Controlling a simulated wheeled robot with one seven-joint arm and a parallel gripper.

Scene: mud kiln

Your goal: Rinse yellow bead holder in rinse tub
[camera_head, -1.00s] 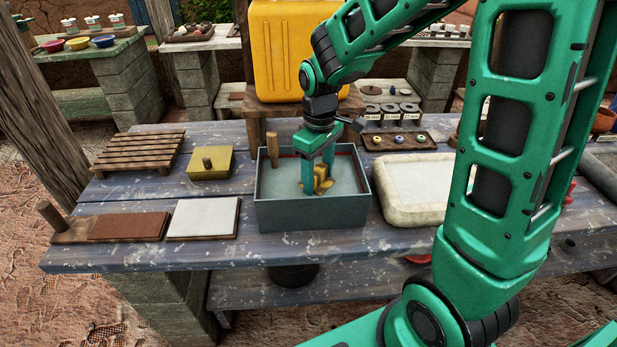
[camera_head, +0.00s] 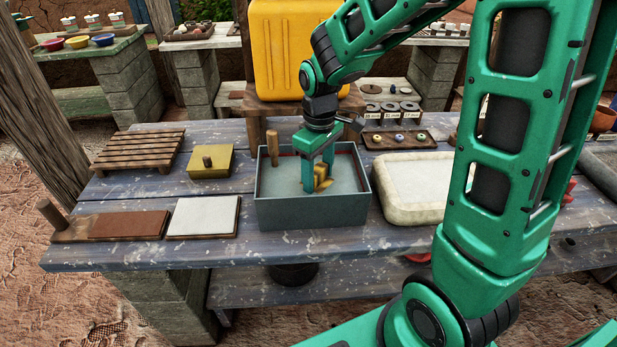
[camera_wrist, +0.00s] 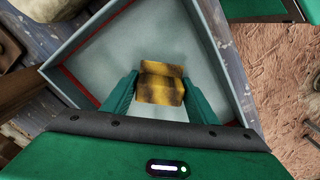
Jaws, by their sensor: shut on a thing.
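The yellow bead holder (camera_wrist: 160,84) has dark smudges on it and sits between the fingers of my gripper (camera_wrist: 160,100) in the wrist view. In the head view, the holder (camera_head: 322,180) shows partly behind the fingers. My gripper (camera_head: 319,178) points down into the rinse tub (camera_head: 312,213), a grey rectangular box with pale liquid inside. My gripper is shut on the holder, low inside the tub walls. The tub wall also shows in the wrist view (camera_wrist: 215,45). How deep the holder sits in the liquid is hard to tell.
A wooden peg (camera_head: 272,146) stands at the tub's left back. A yellow block with a knob (camera_head: 211,166), a slatted rack (camera_head: 145,150) and a white pad (camera_head: 203,216) lie to the left. A pale basin (camera_head: 411,212) stands close right. A yellow jerrycan (camera_head: 292,60) stands behind.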

